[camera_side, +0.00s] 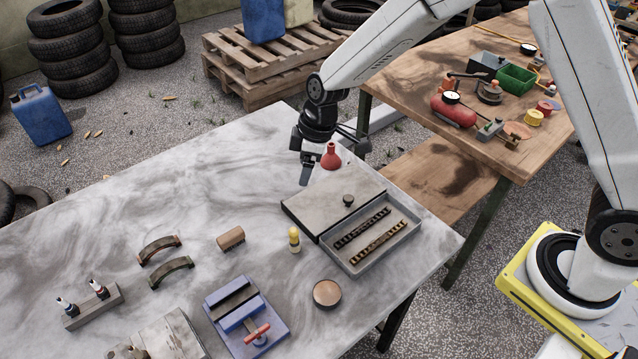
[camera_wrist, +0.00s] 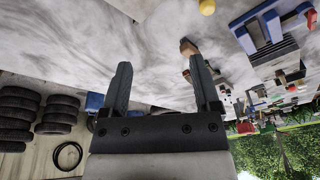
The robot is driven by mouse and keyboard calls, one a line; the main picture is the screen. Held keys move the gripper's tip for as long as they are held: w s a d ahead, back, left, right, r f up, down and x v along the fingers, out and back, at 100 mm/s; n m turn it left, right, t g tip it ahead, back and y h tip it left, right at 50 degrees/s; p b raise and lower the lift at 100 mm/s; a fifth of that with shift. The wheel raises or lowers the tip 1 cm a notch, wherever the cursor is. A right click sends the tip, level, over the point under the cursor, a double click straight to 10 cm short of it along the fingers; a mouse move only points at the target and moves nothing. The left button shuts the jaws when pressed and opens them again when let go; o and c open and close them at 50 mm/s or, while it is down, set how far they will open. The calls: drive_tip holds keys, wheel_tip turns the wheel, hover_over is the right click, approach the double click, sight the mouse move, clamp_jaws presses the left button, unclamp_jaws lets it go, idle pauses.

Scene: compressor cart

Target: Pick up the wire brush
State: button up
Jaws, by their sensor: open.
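The wire brush (camera_side: 230,238) is a small light-brown wooden block with dark bristles along its lower edge. It lies on the grey worktop (camera_side: 130,205), between the curved brake shoes and a yellow-topped bottle. A brown block that looks like the brush shows in the wrist view (camera_wrist: 187,48), near the tip of the right finger. My gripper (camera_side: 332,166) is at the far edge of the worktop in the side view, up and to the right of the brush and apart from it. Its two dark fingers stand wide apart in the wrist view (camera_wrist: 158,66), with nothing between them.
A red funnel-shaped thing (camera_side: 331,156) is close by my gripper. A grey box (camera_side: 378,247) with a lid, the yellow-topped bottle (camera_side: 294,239), a round brown tin (camera_side: 327,293), a blue vise (camera_side: 245,318) and brake shoes (camera_side: 170,271) surround the brush. The worktop's far left is clear.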

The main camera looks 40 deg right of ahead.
sight(231, 233)
drive_tip(key=w+a+f+n, duration=0.1)
drive_tip(key=a+f+n, duration=0.1)
drive_tip(key=a, duration=0.2)
drive_tip(key=w+a+f+n+g+y, duration=0.1)
drive_tip(key=w+a+f+n, duration=0.1)
drive_tip(key=a, duration=0.3)
drive_tip(key=w+a+f+n+y, duration=0.1)
drive_tip(key=w+a+f+n, duration=0.1)
drive_tip(key=a+f+n, duration=0.1)
drive_tip(key=shift+w+a+f+n, duration=0.1)
drive_tip(key=shift+a+f+n, duration=0.1)
drive_tip(key=shift+a+f, duration=0.3)
drive_tip(key=shift+w+a+f+n, duration=0.1)
drive_tip(key=shift+a+f+n, duration=0.1)
drive_tip(key=shift+a, duration=0.45)
drive_tip(key=shift+x, duration=1.25)
drive_tip(key=shift+x, duration=2.6)
drive_tip(key=shift+s, duration=0.1)
clamp_jaws()
